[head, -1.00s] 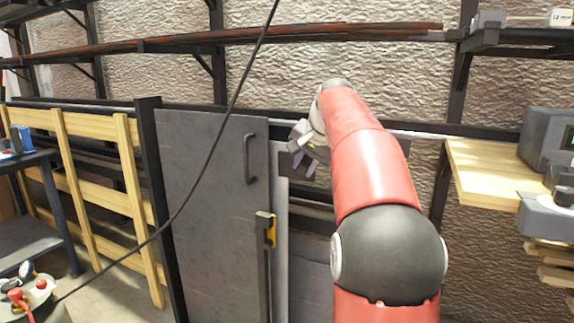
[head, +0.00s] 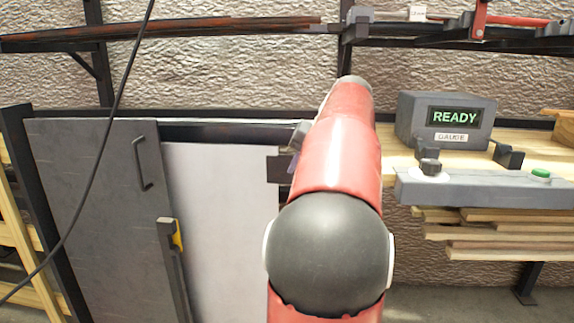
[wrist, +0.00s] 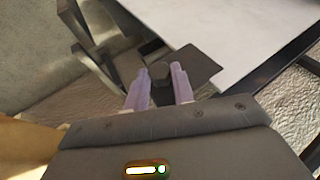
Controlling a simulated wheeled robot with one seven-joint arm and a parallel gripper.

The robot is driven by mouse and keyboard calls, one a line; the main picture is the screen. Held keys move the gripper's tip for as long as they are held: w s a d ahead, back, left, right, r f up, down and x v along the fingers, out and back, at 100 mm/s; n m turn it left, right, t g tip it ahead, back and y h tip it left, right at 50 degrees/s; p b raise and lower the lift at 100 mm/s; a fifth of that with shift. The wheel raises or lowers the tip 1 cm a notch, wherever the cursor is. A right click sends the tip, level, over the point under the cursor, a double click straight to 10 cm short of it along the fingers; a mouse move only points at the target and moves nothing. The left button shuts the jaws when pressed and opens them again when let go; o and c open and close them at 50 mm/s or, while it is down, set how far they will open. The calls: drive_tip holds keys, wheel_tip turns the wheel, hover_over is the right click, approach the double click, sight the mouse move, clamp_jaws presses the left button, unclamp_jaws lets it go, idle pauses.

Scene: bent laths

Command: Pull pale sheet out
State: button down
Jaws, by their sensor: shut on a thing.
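The pale sheet (head: 222,215) stands upright, with a broad part showing to the right of the grey door panel (head: 105,200). A dark plate (head: 276,169) sits at its right edge. In the wrist view the pale sheet (wrist: 215,35) fills the top, with the dark plate (wrist: 192,66) at its edge. My gripper (wrist: 157,82) has its two purple fingers around a dark knob (wrist: 152,73) by that plate and is shut on it. In the head view my gripper (head: 293,160) is mostly hidden behind my red arm.
A yellow-and-black latch (head: 175,235) stands at the door's right edge. Stacked boards (head: 490,235) lie below. A cable hangs at left.

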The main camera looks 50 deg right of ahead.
drive_tip(key=shift+s+d, duration=0.1)
drive_tip(key=shift+d, duration=0.05)
drive_tip(key=c, duration=1.5)
unclamp_jaws()
drive_tip(key=shift+o, duration=0.2)
drive_tip(key=p+v, duration=0.1)
drive_tip(key=v, duration=0.6)
drive_tip(key=shift+s+r, duration=0.25)
drive_tip(key=shift+r, duration=0.05)
